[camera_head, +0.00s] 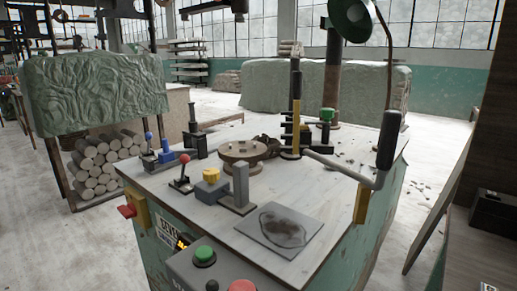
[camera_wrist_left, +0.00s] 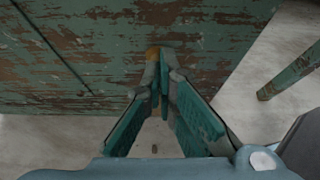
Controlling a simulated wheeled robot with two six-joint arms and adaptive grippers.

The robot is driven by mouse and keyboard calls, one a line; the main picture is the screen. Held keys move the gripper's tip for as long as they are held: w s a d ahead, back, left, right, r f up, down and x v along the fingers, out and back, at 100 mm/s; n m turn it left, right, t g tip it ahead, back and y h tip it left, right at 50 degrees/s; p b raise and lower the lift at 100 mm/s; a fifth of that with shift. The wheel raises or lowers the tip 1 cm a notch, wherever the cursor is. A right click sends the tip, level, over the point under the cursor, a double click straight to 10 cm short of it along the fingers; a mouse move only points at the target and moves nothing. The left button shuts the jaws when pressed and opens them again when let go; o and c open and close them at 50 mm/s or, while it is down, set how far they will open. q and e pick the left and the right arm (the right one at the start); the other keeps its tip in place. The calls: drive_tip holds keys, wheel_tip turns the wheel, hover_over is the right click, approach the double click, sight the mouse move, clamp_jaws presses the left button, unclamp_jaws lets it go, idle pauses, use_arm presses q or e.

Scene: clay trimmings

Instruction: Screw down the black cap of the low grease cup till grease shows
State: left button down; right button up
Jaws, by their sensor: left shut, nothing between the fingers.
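My left gripper (camera_wrist_left: 158,62) shows in the left wrist view. Its fingers meet at the tips, shut and empty, in front of a worn green panel (camera_wrist_left: 80,50) with brown rust patches. I cannot tell whether the tips touch the panel. Neither gripper shows in the head view. On the machine's grey top, a dark upright fitting (camera_head: 194,130) stands at the back left. I cannot tell whether it is the low grease cup with the black cap. No grease can be made out on it.
The machine top carries a red-knobbed lever (camera_head: 184,172), a yellow-capped block (camera_head: 211,186), a grey post (camera_head: 240,185), a round brown plate (camera_head: 243,152) and a green-capped fitting (camera_head: 327,122). A black-handled crank (camera_head: 388,140) juts out at right. A dark-stained plate (camera_head: 262,240) lies in front.

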use_arm(q)
drive_tip(key=shift+s+a+r, duration=0.1)
drive_tip(key=shift+s+a, duration=0.8)
drive_tip(key=shift+s, duration=0.3)
drive_tip(key=shift+s+a+r, duration=0.1)
drive_tip(key=shift+s+a, duration=0.75)
drive_tip(key=shift+s, duration=0.3)
